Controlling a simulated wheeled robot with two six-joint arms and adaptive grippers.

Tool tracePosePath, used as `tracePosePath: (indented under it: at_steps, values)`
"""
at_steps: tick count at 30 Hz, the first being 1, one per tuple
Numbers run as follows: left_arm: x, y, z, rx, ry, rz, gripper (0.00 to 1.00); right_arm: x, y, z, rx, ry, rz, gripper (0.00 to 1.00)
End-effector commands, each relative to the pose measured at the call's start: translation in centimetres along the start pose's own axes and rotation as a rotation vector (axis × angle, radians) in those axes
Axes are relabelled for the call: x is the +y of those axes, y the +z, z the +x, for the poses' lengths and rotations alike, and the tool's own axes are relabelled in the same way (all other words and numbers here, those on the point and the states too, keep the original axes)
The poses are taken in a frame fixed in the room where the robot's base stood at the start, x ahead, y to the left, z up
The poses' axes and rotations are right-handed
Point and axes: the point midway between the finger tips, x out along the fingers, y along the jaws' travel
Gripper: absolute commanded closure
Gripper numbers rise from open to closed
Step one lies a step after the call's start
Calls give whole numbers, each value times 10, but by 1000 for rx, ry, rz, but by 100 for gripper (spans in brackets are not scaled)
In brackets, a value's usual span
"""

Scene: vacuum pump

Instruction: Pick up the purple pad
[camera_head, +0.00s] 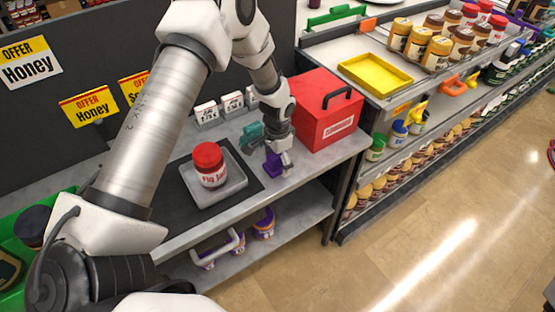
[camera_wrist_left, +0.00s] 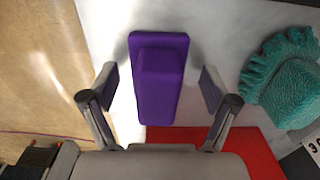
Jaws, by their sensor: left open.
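The purple pad (camera_wrist_left: 158,95) lies on the grey counter and fills the middle of the left wrist view. It has a raised block along its middle. In the head view only part of the pad (camera_head: 272,162) shows, just below my left gripper (camera_head: 281,167). In the left wrist view my left gripper (camera_wrist_left: 159,92) is open, with one finger on each side of the pad. A gap shows between each finger and the pad. Whether the fingertips are down at the pad's height I cannot tell. My right gripper is in neither view.
A teal brush-like item (camera_head: 251,137) lies close beside the pad. A red box (camera_head: 322,125) stands just behind the gripper. A grey tray (camera_head: 232,184) with a red-lidded jar (camera_head: 209,166) sits to the left. The counter's front edge is close to the pad.

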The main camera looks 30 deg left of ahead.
Motion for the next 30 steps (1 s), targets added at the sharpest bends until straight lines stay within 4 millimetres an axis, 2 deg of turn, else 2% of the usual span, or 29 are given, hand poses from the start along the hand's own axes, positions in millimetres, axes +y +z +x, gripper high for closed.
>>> tracePosePath:
  at_steps: [2, 5, 6, 8, 20, 26, 30]
  values:
    - [0, 0, 0, 0, 0, 0, 14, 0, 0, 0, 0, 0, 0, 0]
    - [0, 0, 0, 0, 0, 0, 45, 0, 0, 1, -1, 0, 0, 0]
    - [0, 0, 0, 0, 0, 0, 60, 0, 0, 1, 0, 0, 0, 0]
    - [0, 0, 0, -1, 0, 0, 78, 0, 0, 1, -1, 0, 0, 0]
    - [0, 0, -1, -2, 1, -1, 78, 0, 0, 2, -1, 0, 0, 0]
    - [0, 0, -17, 2, 0, -2, 78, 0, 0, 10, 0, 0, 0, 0]
    - [1, 0, -35, 1, 0, -1, 78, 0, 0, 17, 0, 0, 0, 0]
